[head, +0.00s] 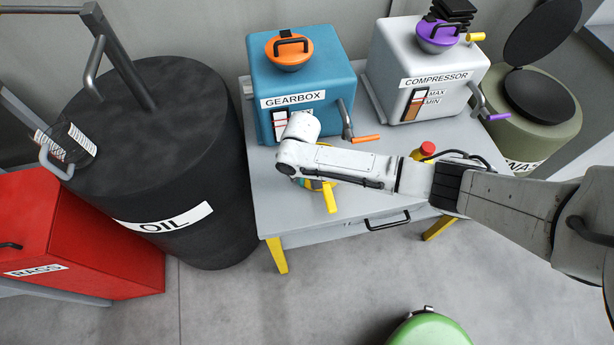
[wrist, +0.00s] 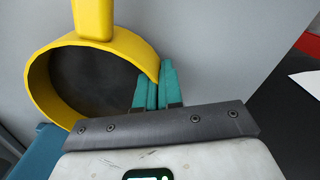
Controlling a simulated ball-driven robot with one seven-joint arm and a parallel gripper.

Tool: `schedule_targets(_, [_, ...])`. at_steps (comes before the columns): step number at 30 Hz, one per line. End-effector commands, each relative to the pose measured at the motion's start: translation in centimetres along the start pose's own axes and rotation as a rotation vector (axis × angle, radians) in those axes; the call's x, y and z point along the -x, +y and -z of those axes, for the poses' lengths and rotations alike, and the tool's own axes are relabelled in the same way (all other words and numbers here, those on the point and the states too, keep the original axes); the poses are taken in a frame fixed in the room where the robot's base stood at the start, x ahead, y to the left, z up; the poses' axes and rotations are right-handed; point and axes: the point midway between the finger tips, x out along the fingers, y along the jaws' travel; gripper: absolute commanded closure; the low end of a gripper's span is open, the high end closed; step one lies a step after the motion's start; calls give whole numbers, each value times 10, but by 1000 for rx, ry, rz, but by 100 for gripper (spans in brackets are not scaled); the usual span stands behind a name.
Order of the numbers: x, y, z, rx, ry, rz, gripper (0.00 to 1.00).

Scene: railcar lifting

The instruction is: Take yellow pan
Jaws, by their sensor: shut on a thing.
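The yellow pan (wrist: 45,85) has a yellow rim, a dark inside and a yellow handle pointing to the top of the wrist view. My gripper (wrist: 153,80) has teal fingers shut on the pan's rim, on the side to the right of the handle. In the head view the pan's yellow handle (head: 329,198) sticks out from under my arm over the grey table (head: 285,215). My arm hides most of the pan there. I cannot tell whether the pan rests on the table or is slightly raised.
The blue gearbox (head: 300,80) and white compressor (head: 435,60) stand at the table's back. A red-topped yellow item (head: 426,150) is beside my arm. A black oil barrel (head: 165,130) and red rags box (head: 105,235) stand left. An olive bin (head: 540,100) stands right.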

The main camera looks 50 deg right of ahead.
Motion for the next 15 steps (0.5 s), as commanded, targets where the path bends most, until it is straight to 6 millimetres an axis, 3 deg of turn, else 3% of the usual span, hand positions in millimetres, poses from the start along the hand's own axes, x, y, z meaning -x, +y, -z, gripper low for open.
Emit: schedule_targets(15, [0, -22, 9, 2, 1, 0, 100])
